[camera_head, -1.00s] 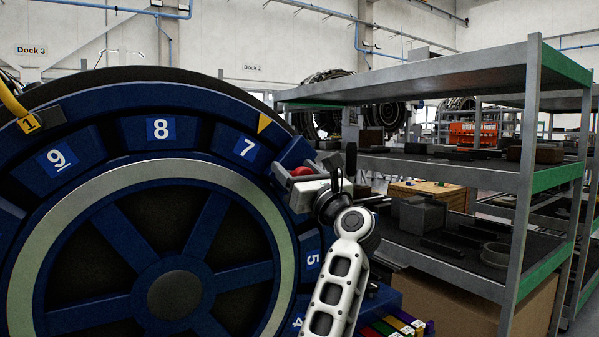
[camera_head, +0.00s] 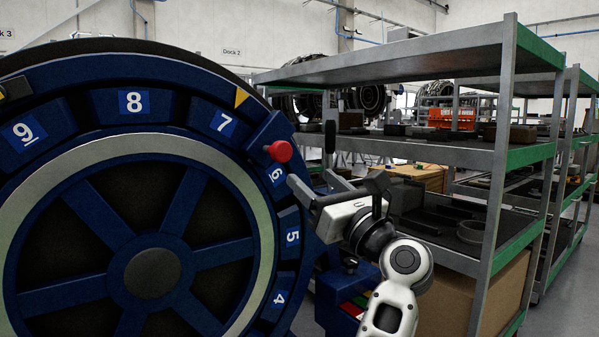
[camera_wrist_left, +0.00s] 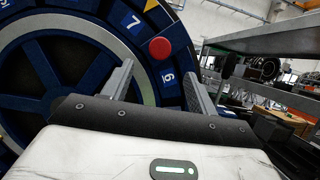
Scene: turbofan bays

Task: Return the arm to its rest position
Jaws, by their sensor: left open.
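My left gripper (camera_head: 308,189) is in the head view, right of the big blue wheel (camera_head: 155,135) with numbered bays. Its jaws are apart with nothing between them. In the left wrist view the two fingers of the gripper (camera_wrist_left: 158,82) stand apart. A red knob (camera_head: 280,151) sits on the bay marked 6, up and to the left of the gripper and apart from it. The knob also shows in the left wrist view (camera_wrist_left: 160,48), beyond the fingertips. My right gripper is not in these views.
A grey metal shelf rack (camera_head: 505,150) with green edges and dark parts stands close to the right of my left arm. A cardboard box (camera_head: 465,300) is under it. A blue bin (camera_head: 340,300) with coloured items stands low behind the wrist.

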